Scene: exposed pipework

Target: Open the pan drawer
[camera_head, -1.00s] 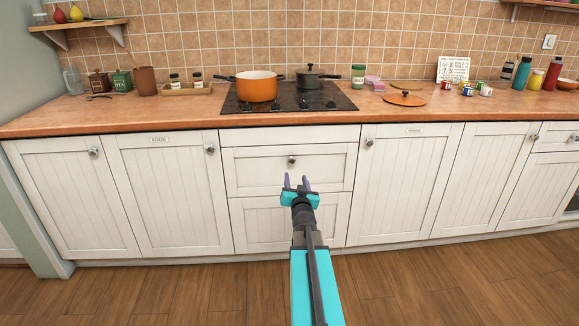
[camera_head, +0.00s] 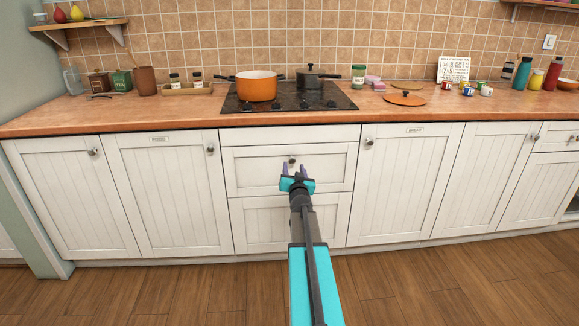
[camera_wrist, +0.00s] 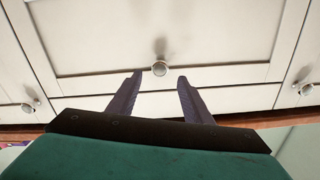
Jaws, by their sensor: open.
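The drawer (camera_head: 251,172) is a white panelled front below the hob, closed, with a round metal knob (camera_head: 292,160) near its top middle. In the wrist view the knob (camera_wrist: 160,69) shows just beyond the fingertips, centred in the gap between them. My gripper (camera_head: 299,169) is open and empty, in front of the drawer just below the knob in the head view. It also shows in the wrist view (camera_wrist: 159,79), its two dark purple fingers spread to either side. I see no contact between fingers and knob.
Another white drawer front (camera_head: 262,225) lies below. Cupboard doors with knobs stand left (camera_head: 168,190) and right (camera_head: 405,185). Above are the wooden worktop (camera_head: 180,118) and a hob with an orange pot (camera_head: 257,87) and a dark pan (camera_head: 310,79). The wooden floor in front is clear.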

